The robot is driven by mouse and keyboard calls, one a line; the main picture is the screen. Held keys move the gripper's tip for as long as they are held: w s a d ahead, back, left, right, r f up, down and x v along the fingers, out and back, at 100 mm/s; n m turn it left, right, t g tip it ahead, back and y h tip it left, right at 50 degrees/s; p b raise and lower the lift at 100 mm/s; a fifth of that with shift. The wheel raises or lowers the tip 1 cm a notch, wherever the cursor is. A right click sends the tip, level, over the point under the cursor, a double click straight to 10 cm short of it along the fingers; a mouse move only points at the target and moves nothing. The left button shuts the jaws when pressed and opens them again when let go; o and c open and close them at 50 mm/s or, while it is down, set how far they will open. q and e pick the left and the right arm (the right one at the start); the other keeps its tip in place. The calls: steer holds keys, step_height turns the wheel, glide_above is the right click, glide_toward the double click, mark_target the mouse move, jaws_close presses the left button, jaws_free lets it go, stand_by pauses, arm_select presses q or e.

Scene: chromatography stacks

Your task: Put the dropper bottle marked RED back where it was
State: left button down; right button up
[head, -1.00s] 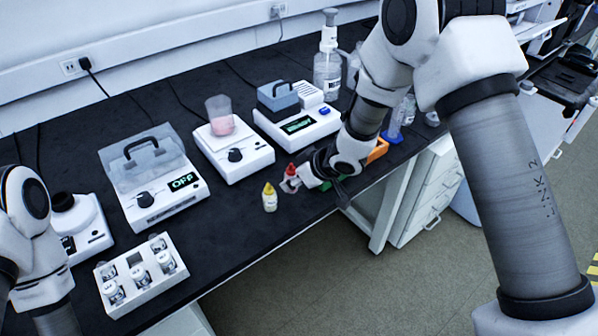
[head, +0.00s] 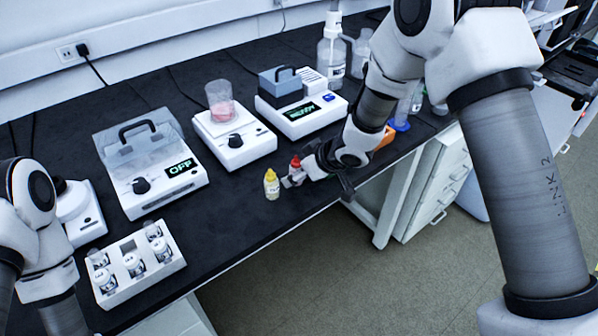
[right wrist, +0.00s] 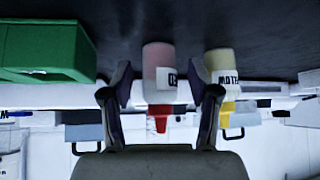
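The RED dropper bottle, pale with a red cap (head: 295,161), stands on the black bench, mostly hidden by my right gripper (head: 292,180) in the head view. In the right wrist view, which is upside down, the RED bottle (right wrist: 158,72) is between the two fingers of my right gripper (right wrist: 160,92). The fingers are open, with a gap on each side of the bottle. A yellow-capped dropper bottle (head: 272,186) stands just left of it and also shows in the right wrist view (right wrist: 221,75). My left arm is at the left edge; its gripper is out of view.
A green block (right wrist: 45,48) is close beside the right gripper. An orange block (head: 385,138) is farther right. A scale with a beaker (head: 235,143), a device reading OFF (head: 150,190) and a white vial rack (head: 130,285) stand left. The bench's front edge is close.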

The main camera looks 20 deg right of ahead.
steer(key=shift+r, duration=0.35)
steer(key=p+v, duration=0.2)
steer(key=v, duration=1)
steer(key=s+f+m+g+h, duration=0.1)
steer(key=s+f+m+g, duration=0.1)
steer(key=s+f, duration=0.6)
steer(key=s+f+m+g, duration=0.15)
steer(key=s+f, duration=0.25)
steer(key=f, duration=0.7)
arm_select(q)
step_height(320, 180, up, 2)
steer(key=shift+r, duration=0.1)
arm_select(e)
steer(key=s+d+f+m+g+h, duration=0.1)
steer(key=s+f, duration=0.4)
steer(key=s, duration=0.3)
steer(key=s+d+f+m+g+h, duration=0.2)
steer(key=s+f, duration=0.3)
steer(key=s, duration=0.3)
steer(key=shift+s, duration=0.25)
arm_select(q)
steer(key=c, duration=1.8)
jaws_free()
steer(key=shift+c, duration=0.2)
arm_select(e)
steer(key=shift+d+f+m, duration=0.1)
steer(key=shift+d+m, duration=0.05)
steer(key=shift+m, duration=0.1)
